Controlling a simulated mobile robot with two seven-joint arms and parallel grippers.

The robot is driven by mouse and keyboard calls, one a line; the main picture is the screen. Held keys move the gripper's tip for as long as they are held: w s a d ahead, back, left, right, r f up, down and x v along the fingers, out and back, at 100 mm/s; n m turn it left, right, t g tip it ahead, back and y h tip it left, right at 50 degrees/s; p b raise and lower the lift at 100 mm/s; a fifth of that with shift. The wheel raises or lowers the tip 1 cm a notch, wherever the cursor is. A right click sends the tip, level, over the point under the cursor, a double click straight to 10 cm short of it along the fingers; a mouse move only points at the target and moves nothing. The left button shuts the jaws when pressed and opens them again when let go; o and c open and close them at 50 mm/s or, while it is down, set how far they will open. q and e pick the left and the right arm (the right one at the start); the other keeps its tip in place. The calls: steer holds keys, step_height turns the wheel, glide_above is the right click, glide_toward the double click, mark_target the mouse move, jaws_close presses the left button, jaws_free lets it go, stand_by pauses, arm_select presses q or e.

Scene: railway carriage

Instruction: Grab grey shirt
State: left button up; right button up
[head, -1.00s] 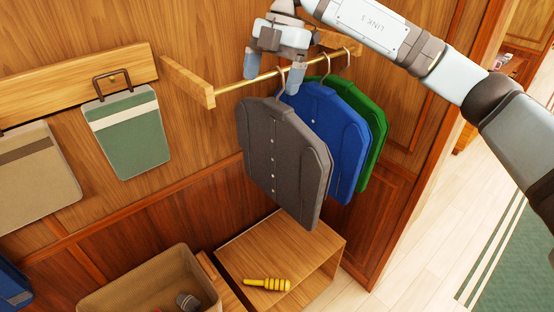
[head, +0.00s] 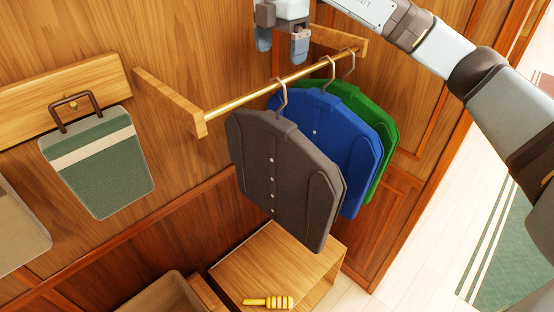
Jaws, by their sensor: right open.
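The grey shirt (head: 284,178) hangs by a metal hook on a brass rail (head: 262,94), nearest of the three garments. Its button front faces me. A blue shirt (head: 330,140) and a green shirt (head: 385,130) hang behind it, each partly hidden. My right gripper (head: 282,52) is open and empty, above the rail and above the grey shirt's hook, with its fingers pointing down. It is apart from the hook in the picture. My left gripper is not in view.
A wooden bracket (head: 165,100) holds the rail's near end. A green bag (head: 98,170) hangs on a wall peg at left. Below stand a wooden box (head: 262,262) with a yellow ridged object (head: 268,302) on it and a brown bin (head: 160,295).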

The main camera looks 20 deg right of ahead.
mark_target(278, 80)
step_height(278, 80, down, 2)
steer(key=shift+w+f, duration=0.1)
steer(key=shift+f, duration=0.4)
steer(key=shift+a+f+p, duration=0.1)
steer(key=shift+f+p, duration=0.1)
steer(key=shift+p, duration=0.2)
steer(key=f+p, duration=0.2)
steer(key=f, duration=0.2)
steer(key=shift+a+f, duration=0.15)
steer(key=shift+a, duration=0.05)
steer(key=shift+f, duration=0.25)
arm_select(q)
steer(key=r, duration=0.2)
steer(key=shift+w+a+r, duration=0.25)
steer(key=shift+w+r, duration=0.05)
arm_select(e)
steer(key=shift+s, duration=0.2)
steer(key=shift+c, duration=1.2)
steer(key=c, duration=1.3)
steer(key=shift+o, duration=0.2)
